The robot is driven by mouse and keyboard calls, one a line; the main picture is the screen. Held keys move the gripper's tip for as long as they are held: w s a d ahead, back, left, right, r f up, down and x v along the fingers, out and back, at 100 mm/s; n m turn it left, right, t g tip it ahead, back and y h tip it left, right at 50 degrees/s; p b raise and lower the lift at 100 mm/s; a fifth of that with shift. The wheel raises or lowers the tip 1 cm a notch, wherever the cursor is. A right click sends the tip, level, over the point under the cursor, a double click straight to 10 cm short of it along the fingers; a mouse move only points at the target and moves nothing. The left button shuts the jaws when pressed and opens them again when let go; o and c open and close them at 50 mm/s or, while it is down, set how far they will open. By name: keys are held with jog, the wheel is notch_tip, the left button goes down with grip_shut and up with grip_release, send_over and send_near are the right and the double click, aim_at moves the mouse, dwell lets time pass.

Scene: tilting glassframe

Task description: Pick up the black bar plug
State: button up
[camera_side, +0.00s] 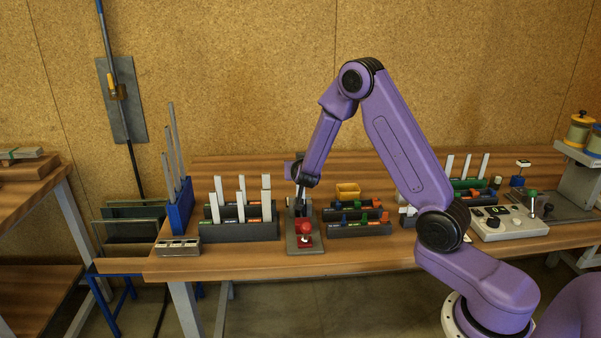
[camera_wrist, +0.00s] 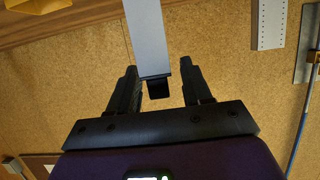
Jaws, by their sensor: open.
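The black bar plug (camera_wrist: 158,90) shows in the wrist view as a small dark block at the near end of a flat grey bar (camera_wrist: 147,35). My gripper (camera_wrist: 158,68) is open, with one dark finger on each side of the plug and bar end. The plug is too small or hidden to make out there.
Racks with upright white pieces (camera_side: 240,230) stand left of the clamp. Low trays with coloured parts (camera_side: 358,229) and a yellow bin (camera_side: 347,190) are to its right. A blue holder (camera_side: 180,207) with tall bars stands farther left. A control box (camera_side: 510,222) sits at right.

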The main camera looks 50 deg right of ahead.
grip_shut()
jog(key=shift+r, duration=0.1)
dwell(0.3)
jog(key=s+a+r, duration=0.3)
jog(key=s+r, duration=0.9)
jog(key=s, duration=0.1)
jog(key=shift+s+a+r, duration=0.2)
jog(key=shift+a+r, duration=0.2)
dwell(0.3)
